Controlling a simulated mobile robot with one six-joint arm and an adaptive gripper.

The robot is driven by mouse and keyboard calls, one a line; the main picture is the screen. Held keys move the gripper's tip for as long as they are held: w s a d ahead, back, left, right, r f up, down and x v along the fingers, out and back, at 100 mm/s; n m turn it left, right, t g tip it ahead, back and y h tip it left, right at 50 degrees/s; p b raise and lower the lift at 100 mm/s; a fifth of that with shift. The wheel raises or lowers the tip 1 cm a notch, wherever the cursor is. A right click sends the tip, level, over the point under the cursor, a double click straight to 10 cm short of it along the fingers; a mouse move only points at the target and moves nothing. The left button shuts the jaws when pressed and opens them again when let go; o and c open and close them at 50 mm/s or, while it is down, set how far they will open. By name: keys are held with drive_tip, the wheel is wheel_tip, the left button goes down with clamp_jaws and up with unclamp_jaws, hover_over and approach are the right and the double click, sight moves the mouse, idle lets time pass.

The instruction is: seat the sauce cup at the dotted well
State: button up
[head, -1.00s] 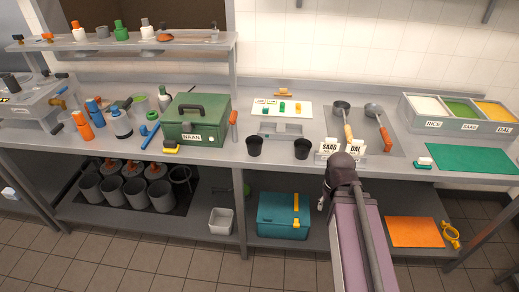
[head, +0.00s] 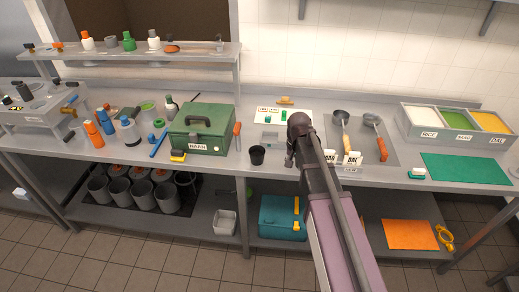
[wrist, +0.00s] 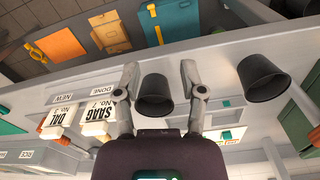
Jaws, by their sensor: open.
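Two dark cups are the likely sauce cups. One cup (head: 257,155) stands upright near the front of the counter in the head view. It also shows at the right in the wrist view (wrist: 263,78). The other cup (wrist: 155,95) shows between the spread fingers of my gripper (wrist: 158,68) in the wrist view; my arm hides it in the head view. My gripper is open, and I see no clear contact between its fingers and the cup. I cannot make out a dotted well in either view.
The SAAG sign block (wrist: 99,115) and DAL sign block (wrist: 60,122) stand close beside my gripper. A green NAAN box (head: 201,128), two ladles (head: 375,130) and a food bin (head: 455,125) stand on the counter. A green mat (head: 466,168) lies bare at right.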

wheel_tip(320, 180, up, 7)
drive_tip(key=m+p, duration=0.2)
drive_tip(key=p, duration=0.4)
hover_over(264, 155)
drive_tip(key=w, duration=0.1)
wheel_tip(264, 155, down, 8)
drive_tip(key=b, duration=0.9)
drive_tip(key=shift+f, duration=0.25)
drive_tip(key=shift+f, duration=0.1)
drive_tip(key=shift+s+f+b, duration=0.1)
drive_tip(key=shift+f+b, duration=2.4)
drive_tip(key=shift+b, duration=0.1)
drive_tip(key=shift+c, duration=0.2)
clamp_jaws()
